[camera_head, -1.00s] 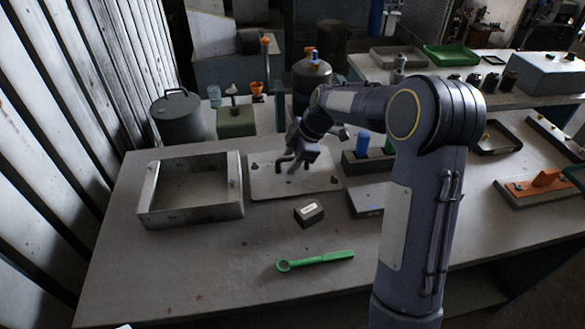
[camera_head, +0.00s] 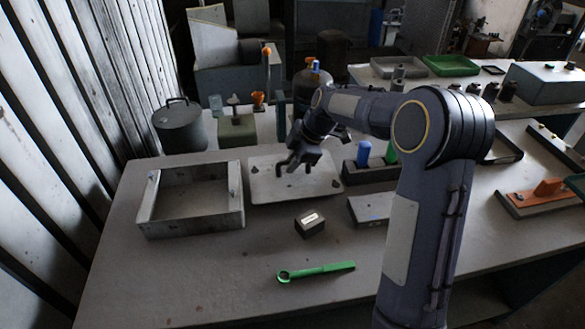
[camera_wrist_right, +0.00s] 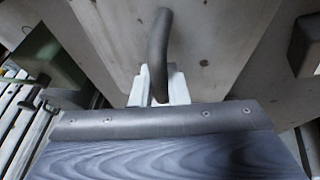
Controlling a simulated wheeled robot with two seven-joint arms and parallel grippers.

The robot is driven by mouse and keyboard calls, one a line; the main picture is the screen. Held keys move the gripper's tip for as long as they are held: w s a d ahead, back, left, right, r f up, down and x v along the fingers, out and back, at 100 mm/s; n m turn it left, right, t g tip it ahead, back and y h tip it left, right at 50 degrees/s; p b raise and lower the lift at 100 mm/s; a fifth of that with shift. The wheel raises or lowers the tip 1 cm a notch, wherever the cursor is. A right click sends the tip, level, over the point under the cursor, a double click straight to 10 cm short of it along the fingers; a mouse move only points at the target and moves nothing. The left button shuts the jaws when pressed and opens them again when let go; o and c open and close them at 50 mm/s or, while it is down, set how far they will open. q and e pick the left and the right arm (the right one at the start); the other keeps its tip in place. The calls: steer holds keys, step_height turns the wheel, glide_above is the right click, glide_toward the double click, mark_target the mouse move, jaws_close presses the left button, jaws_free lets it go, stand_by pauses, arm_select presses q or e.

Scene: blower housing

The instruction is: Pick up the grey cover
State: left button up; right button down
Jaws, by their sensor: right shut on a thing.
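The grey cover (camera_head: 320,187) is a flat plate with a dark bent handle (camera_wrist_right: 160,50), at the middle of the table, right of the open metal housing frame (camera_head: 192,227). My right gripper (camera_head: 287,168) is over the cover. In the right wrist view the gripper (camera_wrist_right: 158,90) is shut on the handle, with pale fingers on both sides of it. The cover's plate (camera_wrist_right: 220,40) fills much of that view. I cannot tell whether the plate touches the table. My left gripper is not in view.
A small dark box (camera_head: 310,225) and a green ring-ended tool (camera_head: 316,271) lie in front of the cover. A holder with blue and green items (camera_head: 363,155) stands to its right. A grey canister (camera_head: 180,127) stands behind the frame. The front left table area is clear.

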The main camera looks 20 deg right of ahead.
steer(key=s+a+r+b, duration=0.2)
steer(key=s+a+r, duration=0.4)
steer(key=s+r, duration=0.4)
steer(key=s, duration=0.2)
steer(key=shift+s+r, duration=0.35)
steer(key=shift+s, duration=0.05)
